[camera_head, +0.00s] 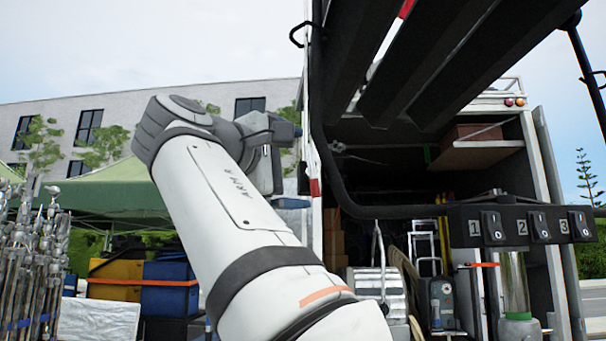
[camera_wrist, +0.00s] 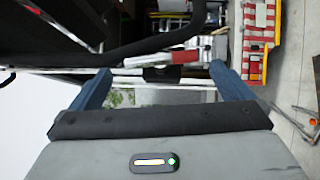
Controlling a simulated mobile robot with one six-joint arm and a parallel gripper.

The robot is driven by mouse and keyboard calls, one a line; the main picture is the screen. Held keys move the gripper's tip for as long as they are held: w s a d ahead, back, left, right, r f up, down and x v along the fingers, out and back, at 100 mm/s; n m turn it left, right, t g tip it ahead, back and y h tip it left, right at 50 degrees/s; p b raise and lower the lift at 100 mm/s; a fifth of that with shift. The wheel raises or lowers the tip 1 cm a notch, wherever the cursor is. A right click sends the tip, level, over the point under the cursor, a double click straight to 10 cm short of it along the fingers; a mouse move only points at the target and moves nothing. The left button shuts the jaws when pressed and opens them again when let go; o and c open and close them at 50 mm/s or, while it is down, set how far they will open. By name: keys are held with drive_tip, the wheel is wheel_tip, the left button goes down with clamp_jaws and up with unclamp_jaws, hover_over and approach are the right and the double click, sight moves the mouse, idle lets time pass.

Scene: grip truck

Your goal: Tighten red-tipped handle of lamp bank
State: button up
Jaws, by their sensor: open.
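The lamp bank (camera_head: 430,60), black with slanted slats, fills the upper right of the head view. A curved black tube frames it, and its switch box (camera_head: 522,226) is numbered 1 to 3. Its black tube (camera_wrist: 150,47) crosses the upper left of the wrist view. My gripper (camera_wrist: 160,70) is open, with blue fingers apart and nothing held.
A green canopy (camera_head: 110,195) and blue bin (camera_head: 170,288) are left of my arm. Metal stands (camera_head: 35,255) crowd the far left.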

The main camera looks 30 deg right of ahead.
drive_tip(key=shift+v, duration=1.2)
drive_tip(key=w+f+n+t+y+b, duration=0.1)
drive_tip(key=w+f+y, duration=0.15)
drive_tip(key=f, duration=0.55)
drive_tip(key=w+f+n+t+y+b, duration=0.15)
drive_tip(key=w+f, duration=0.25)
drive_tip(key=f, duration=0.4)
drive_tip(key=s+a+f+m+g+y+b, duration=0.1)
drive_tip(key=s+f+y, duration=0.1)
drive_tip(key=f, duration=1)
drive_tip(key=s+a+f+m+g+y+b, duration=0.1)
drive_tip(key=f+y, duration=0.3)
drive_tip(key=f, duration=0.9)
drive_tip(key=s+a+f+m+g+y+b, duration=0.1)
drive_tip(key=s+f+g+y, duration=0.2)
drive_tip(key=f, duration=0.9)
drive_tip(key=shift+s+f, duration=0.25)
drive_tip(key=shift+f, duration=0.1)
drive_tip(key=s+a+f+m+y, duration=0.1)
drive_tip(key=s+f, duration=0.2)
drive_tip(key=f, duration=0.2)
drive_tip(key=s+a+f+m+g+y+b, duration=0.1)
drive_tip(key=s+f+m, duration=0.1)
drive_tip(key=f, duration=0.3)
drive_tip(key=s+a+f+m+g+y, duration=0.1)
drive_tip(key=s+a+f+m+y, duration=0.1)
drive_tip(key=s+f, duration=0.2)
wheel_tip(320, 180, down, 2)
drive_tip(key=shift+s+f, duration=0.1)
drive_tip(key=shift+c, duration=0.2)
